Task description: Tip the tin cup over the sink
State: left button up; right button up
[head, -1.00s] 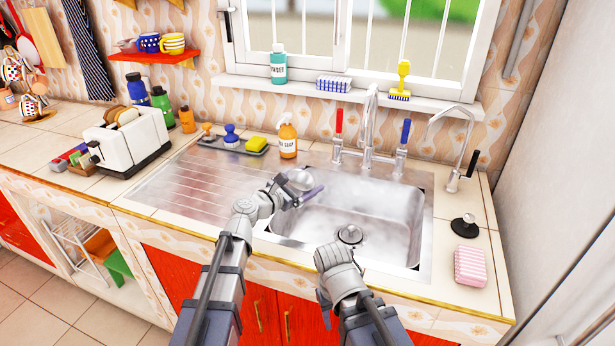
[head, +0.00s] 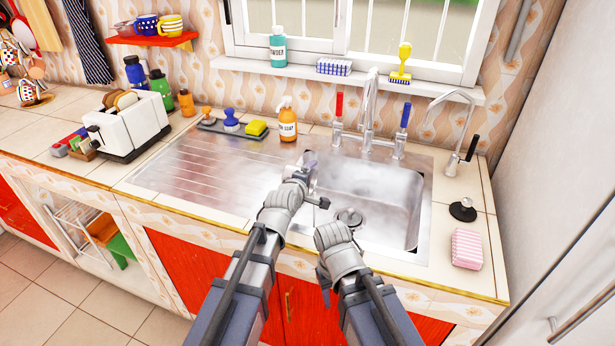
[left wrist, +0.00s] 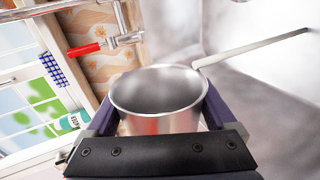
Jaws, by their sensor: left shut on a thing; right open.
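My left gripper (left wrist: 160,120) is shut on the tin cup (left wrist: 158,122), with a finger on each side of its metal wall. The left wrist view looks into the cup, which appears empty, and its long handle (left wrist: 250,46) sticks out to the upper right. The red tap lies sideways in that view, so the cup is tipped well over onto its side. In the head view the cup (head: 309,160) is small and partly hidden by the gripper, above the left edge of the sink (head: 385,205). My right gripper (head: 324,288) is open and low before the counter front; its fingers are mostly hidden.
Taps (head: 369,115) stand behind the basin. A pink sponge (head: 467,248) and black plug (head: 463,209) lie right. The basin is clear above its drain.

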pick_arm(q)
jog(key=shift+s+d+r+m+t+y, duration=0.15)
jog(key=shift+d+m+y, duration=0.1)
jog(key=shift+m+y, duration=0.25)
jog(key=shift+w+d+r+m+t+y, duration=0.1)
jog(key=shift+d+r+m+t+y, duration=0.15)
jog(key=shift+m, duration=0.45)
jog(key=shift+s+f, duration=0.1)
